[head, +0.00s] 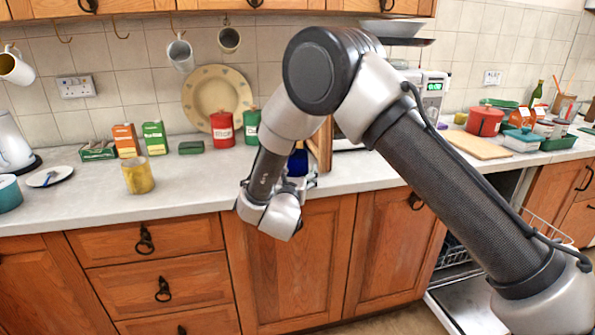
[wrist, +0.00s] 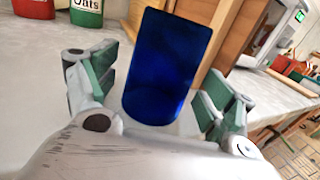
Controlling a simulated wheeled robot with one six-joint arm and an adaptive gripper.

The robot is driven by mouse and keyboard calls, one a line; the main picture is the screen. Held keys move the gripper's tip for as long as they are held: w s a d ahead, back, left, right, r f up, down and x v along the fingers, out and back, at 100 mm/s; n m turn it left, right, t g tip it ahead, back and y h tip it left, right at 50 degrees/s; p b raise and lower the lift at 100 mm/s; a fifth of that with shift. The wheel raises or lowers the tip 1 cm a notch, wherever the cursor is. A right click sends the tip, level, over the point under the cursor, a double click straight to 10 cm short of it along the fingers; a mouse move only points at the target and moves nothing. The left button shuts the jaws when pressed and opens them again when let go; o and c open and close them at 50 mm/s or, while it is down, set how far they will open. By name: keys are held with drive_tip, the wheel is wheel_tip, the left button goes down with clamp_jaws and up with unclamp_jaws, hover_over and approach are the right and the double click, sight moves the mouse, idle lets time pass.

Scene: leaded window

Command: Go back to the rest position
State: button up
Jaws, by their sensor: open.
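My gripper (head: 306,183) is over the front part of the countertop, in the middle of the head view. In the wrist view my gripper (wrist: 157,92) is open, with its green-padded fingers spread to either side of a blue glass (wrist: 165,65). The glass stands on the counter, and a gap shows between it and each finger. In the head view the blue glass (head: 297,163) is mostly hidden behind my gripper and forearm. My arm is bent, with its elbow raised high above the counter.
A wooden board-like object (head: 321,147) stands close behind the glass. A red canister (head: 222,128) and a green canister (head: 250,126) stand at the wall. A yellow mug (head: 138,176) is to the left, with bare counter between. An open dishwasher (head: 462,300) is at the lower right.

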drive_tip(key=s+a, duration=0.1)
drive_tip(key=s, duration=0.9)
drive_tip(key=s+a+f+n+g+y, duration=0.35)
drive_tip(key=f+n, duration=0.25)
drive_tip(key=n, duration=0.3)
drive_tip(key=s+a+f+n+g+y, duration=0.25)
drive_tip(key=f+n+g, duration=0.35)
drive_tip(key=n, duration=0.4)
drive_tip(key=s+d+r+n+g, duration=0.1)
drive_tip(key=s+d+n+g, duration=0.1)
drive_tip(key=s+n+g, duration=0.45)
drive_tip(key=s+d+r+n+h, duration=0.1)
drive_tip(key=s+d+r+n, duration=0.3)
drive_tip(key=d+r, duration=0.5)
drive_tip(key=s+d+r+n+t+h, duration=0.1)
drive_tip(key=s+d+r+n, duration=0.2)
drive_tip(key=d, duration=1.8)
drive_tip(key=s+d+r+n+t+h, duration=0.1)
drive_tip(key=s+d+r+n, duration=0.3)
drive_tip(key=s+d+r, duration=0.5)
drive_tip(key=d+r+h, duration=0.1)
drive_tip(key=d+r, duration=0.5)
drive_tip(key=r, duration=0.1)
drive_tip(key=shift+s+n, duration=0.15)
drive_tip(key=shift+n, duration=0.2)
